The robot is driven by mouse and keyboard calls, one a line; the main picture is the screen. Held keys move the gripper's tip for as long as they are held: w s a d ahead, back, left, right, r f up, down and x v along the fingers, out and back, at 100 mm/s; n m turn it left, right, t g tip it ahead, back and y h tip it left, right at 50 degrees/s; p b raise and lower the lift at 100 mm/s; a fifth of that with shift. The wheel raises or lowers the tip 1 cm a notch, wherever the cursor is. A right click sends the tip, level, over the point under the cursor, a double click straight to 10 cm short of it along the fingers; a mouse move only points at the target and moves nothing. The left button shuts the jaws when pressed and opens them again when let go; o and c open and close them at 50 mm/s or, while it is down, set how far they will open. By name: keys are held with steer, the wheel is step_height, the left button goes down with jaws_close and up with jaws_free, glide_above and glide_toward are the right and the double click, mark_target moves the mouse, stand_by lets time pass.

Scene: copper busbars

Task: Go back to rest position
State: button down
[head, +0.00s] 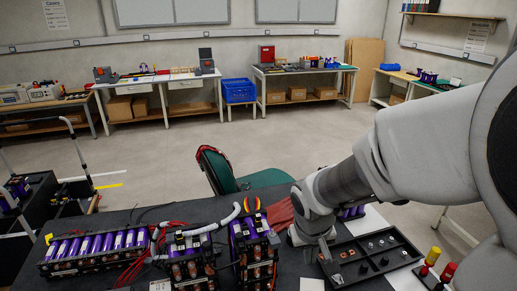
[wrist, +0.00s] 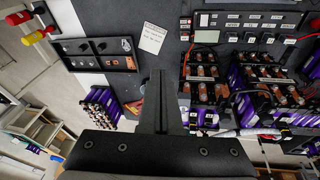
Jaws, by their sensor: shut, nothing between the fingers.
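My gripper (wrist: 161,88) is shut and empty in the wrist view, its dark fingers together above the dark workbench (wrist: 150,12). In the head view my gripper (head: 326,250) points down at the left end of a black parts tray (head: 412,247). Small copper pieces (wrist: 126,43) lie in that tray in the wrist view. Battery modules with purple cells and copper busbars (wrist: 204,71) stand on the bench to the right of the fingers. The same modules (head: 190,262) stand left of my gripper in the head view. Whether the fingertips touch anything is unclear.
Purple cells (wrist: 103,106) stand left of the fingers in the wrist view. Red and white cables (head: 143,252) run among the modules. A green chair (head: 263,178) stands behind the bench. Open floor (head: 165,165) lies beyond.

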steer(key=s+d+r+m+t+y, duration=0.1)
steer(key=s+d+r+t, duration=0.1)
steer(key=s+r, duration=1.1)
steer(key=shift+r+t, duration=0.3)
steer(key=shift+r, duration=0.5)
